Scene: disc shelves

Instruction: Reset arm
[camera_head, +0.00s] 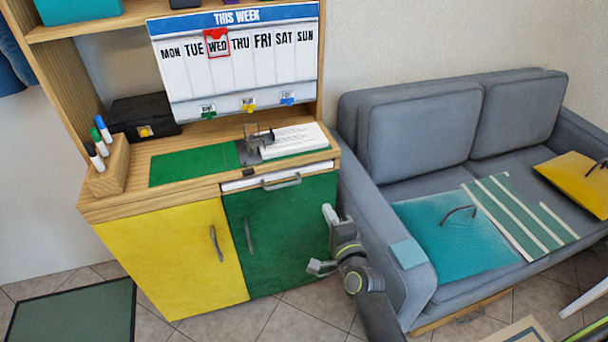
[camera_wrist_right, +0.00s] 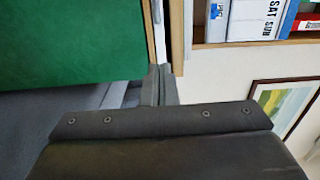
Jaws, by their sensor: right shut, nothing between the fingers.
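My right gripper (camera_head: 329,213) is in front of the cabinet's right edge, between the green door (camera_head: 285,235) and the sofa arm. It is shut and empty. In the right wrist view its closed fingers (camera_wrist_right: 160,82) show at the middle, beyond the dark gripper body. A green surface lies at the upper left of that view. My right arm comes in from the bottom right in the head view. My left gripper is not in view.
The wooden cabinet has a yellow door (camera_head: 180,260), a slightly open drawer (camera_head: 277,180), and a top holding a pen holder (camera_head: 109,168), a black box (camera_head: 145,117) and a paper stack (camera_head: 293,140). A grey sofa (camera_head: 425,120) stands right. Floor shows below.

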